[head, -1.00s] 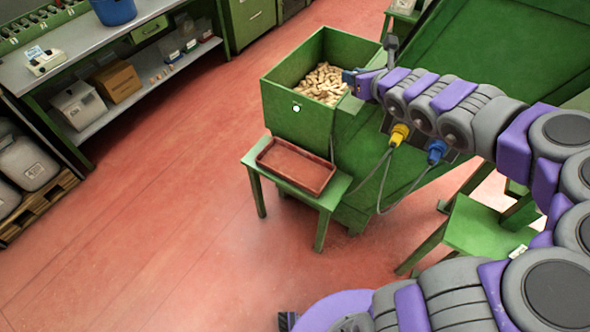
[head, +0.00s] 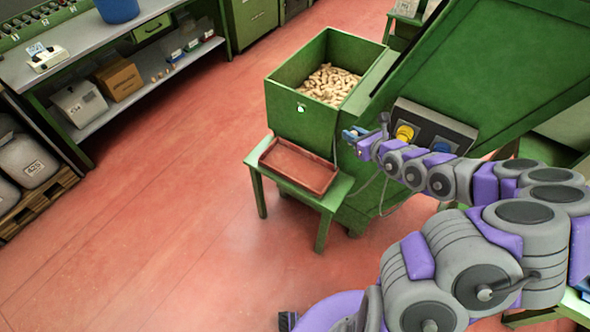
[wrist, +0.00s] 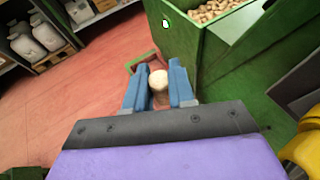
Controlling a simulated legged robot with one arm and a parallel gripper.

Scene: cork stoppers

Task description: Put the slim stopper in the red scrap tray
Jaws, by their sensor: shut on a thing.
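The red scrap tray (head: 298,166) lies on a small green table in the head view, and its visible floor is bare. My gripper (head: 352,136) is just right of the tray and appears higher than it, beside the green bin. In the wrist view, my gripper's blue fingers (wrist: 159,90) are shut on a pale cork stopper (wrist: 158,77), seen mostly by its round end. I cannot tell its full length there. The small table and tray are partly hidden behind the fingers and stopper.
The green bin (head: 300,117) full of several corks stands behind the tray. A green machine with a sloping panel (head: 480,65) is to the right. A workbench (head: 75,50) stands at the left. The red floor (head: 170,230) left of the small table is clear.

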